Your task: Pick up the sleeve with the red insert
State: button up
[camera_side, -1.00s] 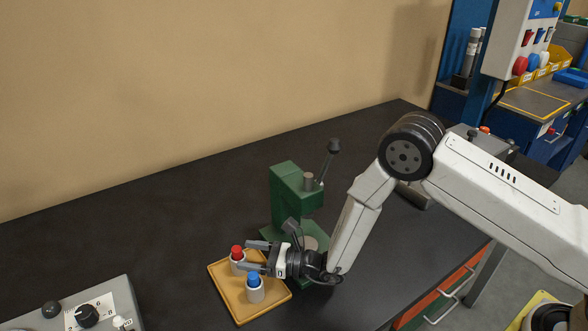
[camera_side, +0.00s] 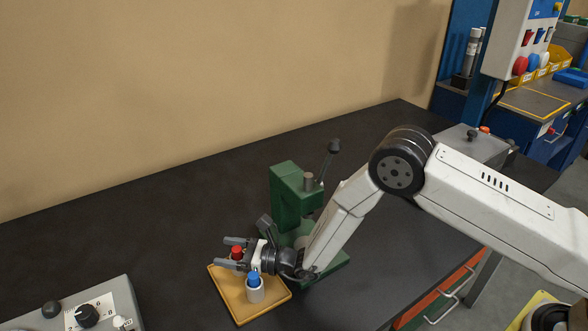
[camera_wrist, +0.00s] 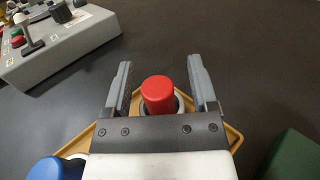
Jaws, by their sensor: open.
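The sleeve with the red insert (camera_side: 237,253) stands upright on the yellow tray (camera_side: 232,309). In the wrist view its red top (camera_wrist: 158,92) shows between the two fingers, with a gap on each side; the white sleeve below is mostly hidden. My gripper (camera_side: 229,252) is open, its fingers on either side of this sleeve. The sleeve with the blue insert (camera_side: 255,289) stands on the tray nearer the side camera, and its blue top (camera_wrist: 46,170) shows at the lower left of the wrist view.
A green press (camera_side: 290,197) with a lever stands just behind and beside my gripper. A grey control box (camera_side: 75,305) lies at the front left. The dark bench between the box and the tray is clear.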

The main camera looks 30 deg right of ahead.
dwell(0.4)
grip_shut()
jog(key=shift+r, duration=0.2)
jog(key=shift+r, duration=0.85)
jog(key=s+d+r, duration=0.6)
jog(key=s+r, duration=0.5)
jog(key=s, duration=0.1)
jog(key=shift+s, duration=0.3)
